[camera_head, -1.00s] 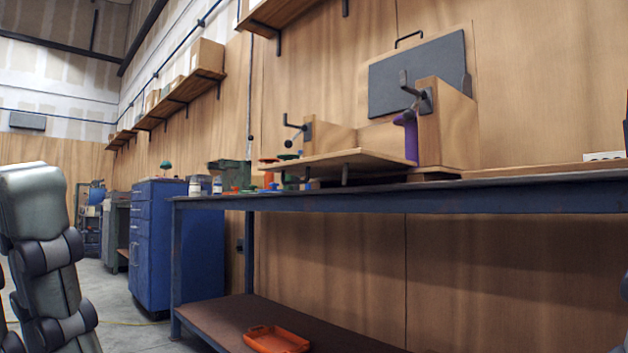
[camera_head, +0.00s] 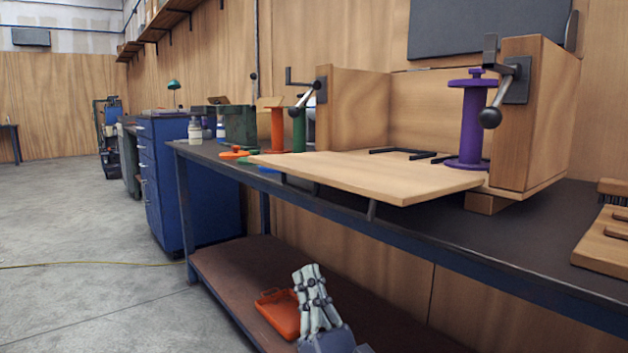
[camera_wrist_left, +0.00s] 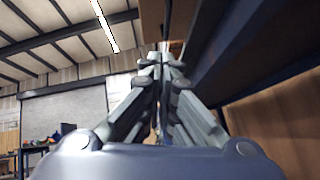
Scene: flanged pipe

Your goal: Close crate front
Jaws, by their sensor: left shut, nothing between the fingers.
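A wooden crate stands on the workbench in the head view, with its right side wall (camera_head: 540,115) and left side wall (camera_head: 350,110) upright. Its front panel (camera_head: 375,176) lies folded down, nearly level, sticking out past the bench's front edge. Metal latches with ball-ended levers sit on the left wall (camera_head: 308,92) and right wall (camera_head: 500,85). A purple flanged pipe (camera_head: 472,122) stands upright inside at the right. My left gripper (camera_head: 308,272) is shut and empty, pointing up, below the front panel and in front of the lower shelf. My right gripper is out of view.
The dark bench top (camera_head: 535,240) runs along the right, with a wooden brush and board (camera_head: 605,235) on it. An orange tray (camera_head: 281,313) lies on the lower shelf. Orange and green flanged parts (camera_head: 278,128) stand left of the crate. Floor at left is open.

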